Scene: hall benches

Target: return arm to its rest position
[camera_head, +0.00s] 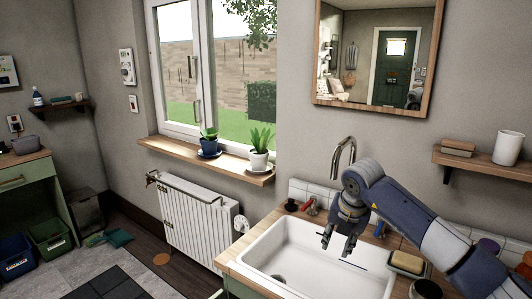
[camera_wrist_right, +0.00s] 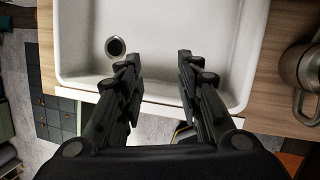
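My right arm (camera_head: 420,225) reaches in from the right in the head view. My right gripper (camera_head: 338,247) hangs over the white sink (camera_head: 268,258), with its fingers pointing down. In the right wrist view the two fingers of the right gripper (camera_wrist_right: 158,72) stand well apart with nothing between them. The sink basin (camera_wrist_right: 205,30) lies below them, with its dark drain (camera_wrist_right: 115,47) at the left. My left gripper does not show in either view.
A curved tap (camera_head: 343,150) rises behind the sink. A sponge on a dish (camera_head: 407,262) and a metal mug (camera_head: 425,289) stand right of the basin; the mug also shows in the wrist view (camera_wrist_right: 304,70). A shelf (camera_head: 480,163), mirror (camera_head: 372,55) and radiator (camera_head: 195,222) are on the walls.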

